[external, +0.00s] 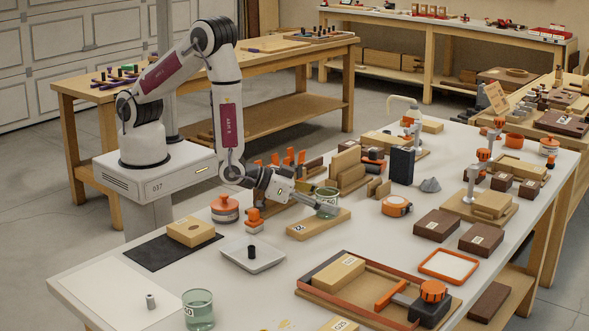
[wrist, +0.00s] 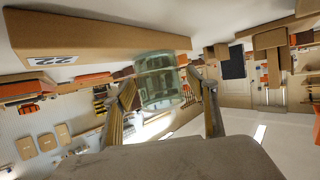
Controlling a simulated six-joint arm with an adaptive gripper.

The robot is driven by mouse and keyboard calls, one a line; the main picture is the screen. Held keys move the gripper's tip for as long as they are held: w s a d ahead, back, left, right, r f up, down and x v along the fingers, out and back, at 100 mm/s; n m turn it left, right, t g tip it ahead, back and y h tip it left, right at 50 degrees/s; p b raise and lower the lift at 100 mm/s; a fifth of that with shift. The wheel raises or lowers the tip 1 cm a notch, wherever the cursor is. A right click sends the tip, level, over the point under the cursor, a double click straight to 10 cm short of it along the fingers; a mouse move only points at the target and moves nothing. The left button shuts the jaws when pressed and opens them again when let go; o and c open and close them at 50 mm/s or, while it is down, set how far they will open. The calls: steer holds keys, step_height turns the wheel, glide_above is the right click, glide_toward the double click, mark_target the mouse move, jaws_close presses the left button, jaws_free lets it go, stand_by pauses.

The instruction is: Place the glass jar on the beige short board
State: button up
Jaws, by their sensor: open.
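A greenish glass jar (external: 327,203) is upright at the right end of the beige short board (external: 310,228), which has a white label on its front. It appears to stand on the board, though the contact line is hard to make out. In the wrist view, which looks upside down, the jar (wrist: 158,82) meets the face of the board (wrist: 110,38). My gripper (external: 312,198) is open, its two fingers (wrist: 160,95) on either side of the jar. Whether a finger touches the glass cannot be told.
A second glass jar (external: 198,311) stands at the near left edge.

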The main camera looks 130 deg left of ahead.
steer(key=shift+r, duration=0.15)
steer(key=shift+v, duration=3.75)
steer(key=shift+w+d+r+h, duration=0.4)
steer(key=shift+d+r+h, duration=0.05)
steer(key=shift+d+h, duration=0.05)
steer(key=s+d+r+m+h, duration=0.2)
steer(key=d+r+h, duration=0.2)
steer(key=d+r, duration=0.35)
steer(key=s+d+r+m+h, duration=0.25)
steer(key=d+r+h, duration=0.25)
steer(key=d+r, duration=0.25)
steer(key=s+a+r+m+g, duration=0.1)
steer(key=s+r, duration=0.3)
steer(key=s, duration=0.8)
steer(key=s+a+r+m+g, duration=0.1)
steer(key=s+r+m+g, duration=0.2)
steer(key=s, duration=0.9)
steer(key=shift+r, duration=0.4)
